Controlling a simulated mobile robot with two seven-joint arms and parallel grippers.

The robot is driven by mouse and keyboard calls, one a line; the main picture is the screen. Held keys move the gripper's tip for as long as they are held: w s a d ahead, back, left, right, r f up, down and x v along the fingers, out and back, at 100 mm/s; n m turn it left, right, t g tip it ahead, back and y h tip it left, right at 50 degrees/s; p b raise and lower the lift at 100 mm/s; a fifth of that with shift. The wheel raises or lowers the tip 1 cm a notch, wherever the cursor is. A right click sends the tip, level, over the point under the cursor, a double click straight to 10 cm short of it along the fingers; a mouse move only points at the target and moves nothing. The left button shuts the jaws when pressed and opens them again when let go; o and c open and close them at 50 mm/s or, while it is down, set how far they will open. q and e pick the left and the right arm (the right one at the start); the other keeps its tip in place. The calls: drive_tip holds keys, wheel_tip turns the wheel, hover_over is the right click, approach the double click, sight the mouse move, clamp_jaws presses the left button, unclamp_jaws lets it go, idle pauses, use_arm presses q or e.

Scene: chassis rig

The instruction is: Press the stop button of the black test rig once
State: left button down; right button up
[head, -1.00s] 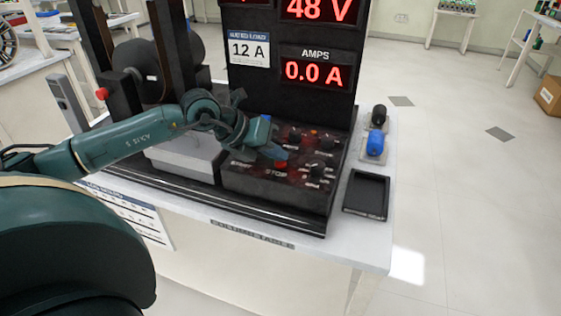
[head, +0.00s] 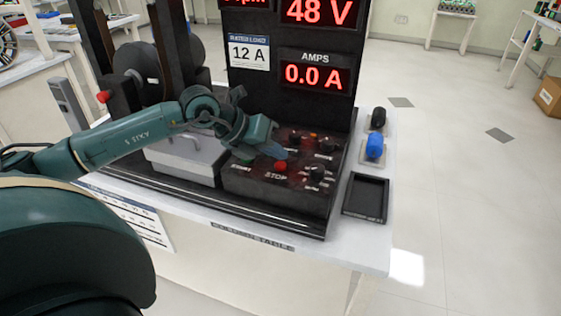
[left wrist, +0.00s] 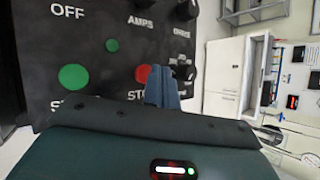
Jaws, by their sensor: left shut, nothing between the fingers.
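The black test rig (head: 250,187) stands on a white bench, with a sloped control panel at its front. The red stop button (head: 281,167) sits above the STOP label; in the left wrist view the red button (left wrist: 142,75) is just left of my fingers. My left gripper (head: 281,153) is shut and empty, its tips just behind and above the button in the head view. In the left wrist view the left gripper (left wrist: 166,88) partly covers the STOP lettering. Contact with the button cannot be told. My right gripper is not in view.
A green button (left wrist: 74,77) lies left of the red one, with several black knobs (head: 318,172) to its right. Displays (head: 316,74) read 48 V and 0.0 A. A black tray (head: 366,196) and a blue object (head: 374,147) lie at the bench's right.

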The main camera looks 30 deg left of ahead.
sight(276, 166)
use_arm(q)
drive_tip(key=shift+r+p, duration=1.6)
drive_tip(key=shift+r, duration=0.95)
